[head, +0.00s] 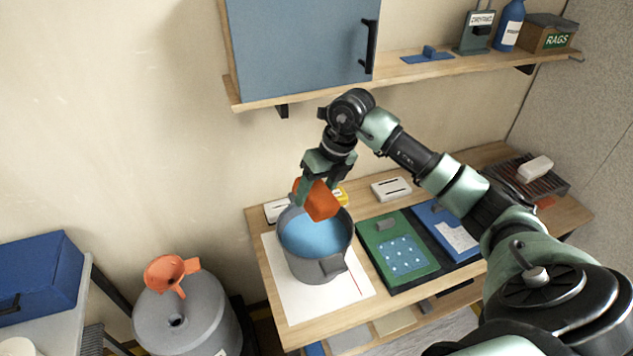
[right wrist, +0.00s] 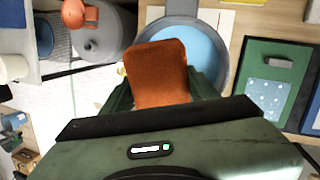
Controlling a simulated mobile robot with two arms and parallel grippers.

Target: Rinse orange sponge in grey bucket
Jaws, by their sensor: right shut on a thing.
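The orange sponge (head: 320,201) is held between the fingers of my right gripper (head: 318,190), above the grey bucket. It also shows in the right wrist view (right wrist: 158,72), between the two green fingers (right wrist: 165,90). The grey bucket (head: 318,262) stands upright on a white sheet on the wooden table and holds blue water (head: 310,238). The sponge overlaps the bucket's far rim in the head view; I cannot tell whether it touches the water. In the right wrist view the bucket (right wrist: 183,8) lies partly behind the sponge. My left gripper is not in view.
A green board (head: 392,228) and a blue board (head: 436,213) lie right of the bucket. A grey container with an orange funnel (head: 168,270) stands at the left, near a blue box (head: 42,275). A cabinet (head: 300,50) and shelf (head: 430,68) hang above the table.

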